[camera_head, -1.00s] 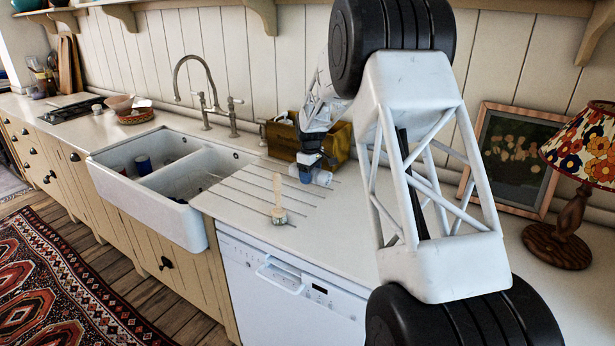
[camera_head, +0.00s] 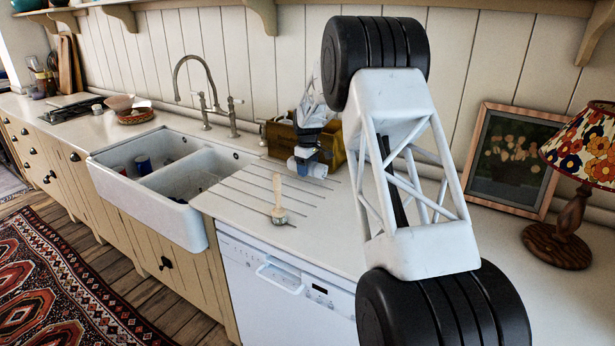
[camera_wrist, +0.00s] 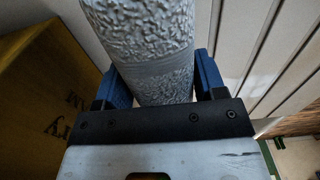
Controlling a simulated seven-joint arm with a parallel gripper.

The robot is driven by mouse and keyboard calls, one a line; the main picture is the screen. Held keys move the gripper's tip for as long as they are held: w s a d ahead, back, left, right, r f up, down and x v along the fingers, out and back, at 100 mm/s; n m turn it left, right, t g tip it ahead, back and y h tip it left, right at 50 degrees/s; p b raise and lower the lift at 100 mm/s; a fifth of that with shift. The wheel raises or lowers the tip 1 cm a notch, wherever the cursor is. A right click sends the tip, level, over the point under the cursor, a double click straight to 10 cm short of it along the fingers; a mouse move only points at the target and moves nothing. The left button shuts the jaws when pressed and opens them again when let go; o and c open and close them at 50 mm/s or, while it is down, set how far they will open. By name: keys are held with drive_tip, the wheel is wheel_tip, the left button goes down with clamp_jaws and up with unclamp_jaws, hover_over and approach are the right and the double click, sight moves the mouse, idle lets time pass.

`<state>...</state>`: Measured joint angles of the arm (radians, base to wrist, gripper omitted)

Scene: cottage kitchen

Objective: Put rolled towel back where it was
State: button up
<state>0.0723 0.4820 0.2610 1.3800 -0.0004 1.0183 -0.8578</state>
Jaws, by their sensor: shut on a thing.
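The rolled towel (camera_head: 314,170) is pale and cylindrical. It is in front of the wooden crate, over the back of the grooved drainboard (camera_head: 262,187). My gripper (camera_head: 304,158) is shut on it, with blue fingers on both sides. In the wrist view the textured grey-white towel (camera_wrist: 150,45) lies between the two blue fingers (camera_wrist: 163,80) and runs out of the top of the picture. Whether it touches the counter is hard to tell.
The wooden crate (camera_head: 283,136) stands against the wall; its lettered side (camera_wrist: 40,95) is close left in the wrist view. A wooden-handled brush (camera_head: 278,212) lies on the drainboard. The white double sink (camera_head: 150,192) is left. A framed picture (camera_head: 490,190) and lamp (camera_head: 568,225) stand right.

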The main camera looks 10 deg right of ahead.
sight(308, 182)
drive_tip(key=shift+f, duration=1.75)
drive_tip(key=shift+f, duration=0.1)
drive_tip(key=o, duration=1.1)
wheel_tip(308, 182, up, 12)
drive_tip(key=shift+r, duration=0.1)
